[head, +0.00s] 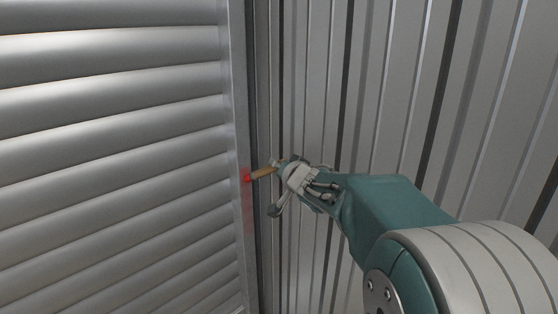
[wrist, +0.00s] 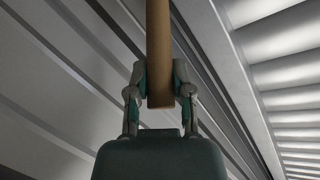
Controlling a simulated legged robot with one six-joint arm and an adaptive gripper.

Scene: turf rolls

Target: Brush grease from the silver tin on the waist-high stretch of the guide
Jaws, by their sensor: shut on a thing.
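My gripper (head: 284,180) is shut on a brush with a tan wooden handle (head: 264,172). In the wrist view the handle (wrist: 159,60) runs up out of the frame from between the two fingers (wrist: 160,92). The brush's tip, at the guide, shows red (head: 246,179) in the head view. The guide (head: 239,130) is the upright grey metal strip along the edge of the slatted shutter; it also shows in the wrist view (wrist: 225,60). A faint red smear (head: 249,215) shows on the guide below the tip. The silver tin is not in view.
A grey roller shutter with horizontal slats (head: 110,150) fills the left of the head view. A ribbed metal wall (head: 400,90) stands to the right, close behind my arm. No loose objects show near the gripper.

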